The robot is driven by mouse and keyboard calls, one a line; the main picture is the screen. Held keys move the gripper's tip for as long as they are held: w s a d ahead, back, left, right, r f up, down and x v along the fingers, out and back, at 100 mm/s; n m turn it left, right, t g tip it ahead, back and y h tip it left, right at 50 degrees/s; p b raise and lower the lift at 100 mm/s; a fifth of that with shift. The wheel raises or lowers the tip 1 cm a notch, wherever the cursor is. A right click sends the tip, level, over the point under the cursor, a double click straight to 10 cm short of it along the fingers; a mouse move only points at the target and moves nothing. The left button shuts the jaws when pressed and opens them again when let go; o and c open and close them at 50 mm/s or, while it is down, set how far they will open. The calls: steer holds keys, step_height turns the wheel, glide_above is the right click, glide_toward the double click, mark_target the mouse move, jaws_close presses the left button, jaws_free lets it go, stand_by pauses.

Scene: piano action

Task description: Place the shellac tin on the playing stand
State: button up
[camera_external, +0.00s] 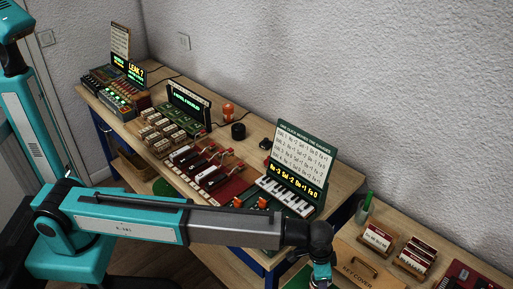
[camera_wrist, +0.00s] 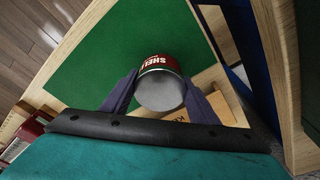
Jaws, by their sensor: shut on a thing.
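The shellac tin (camera_wrist: 162,82) shows in the wrist view as a short round can with a red label reading "SHEL" and a grey metal end facing the camera. My gripper (camera_wrist: 163,88) is shut on it, with one dark finger on each side. In the external view my gripper (camera_external: 322,275) is low at the bottom edge, by the front of the right-hand bench, and the tin cannot be made out there. I cannot tell for sure which thing is the playing stand; a small keyboard unit (camera_external: 285,195) with a green text board stands on the long bench.
A green surface (camera_wrist: 115,55) with wooden edges lies beyond the tin. Red-and-white lever rows (camera_external: 200,165) fill the long bench's middle.

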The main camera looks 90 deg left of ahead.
steer(key=shift+f, duration=0.3)
steer(key=shift+f, duration=0.45)
stand_by(0.6)
steer(key=o, duration=1.3)
steer(key=shift+r+b, duration=0.1)
steer(key=shift+b, duration=0.2)
steer(key=shift+s+r+b, duration=0.35)
steer(key=shift+r, duration=1.9)
steer(key=shift+s+r+b, duration=0.35)
steer(key=shift+r+b, duration=0.05)
steer(key=shift+r, duration=1.85)
steer(key=shift+s+r+b, duration=0.35)
steer(key=shift+r, duration=1.9)
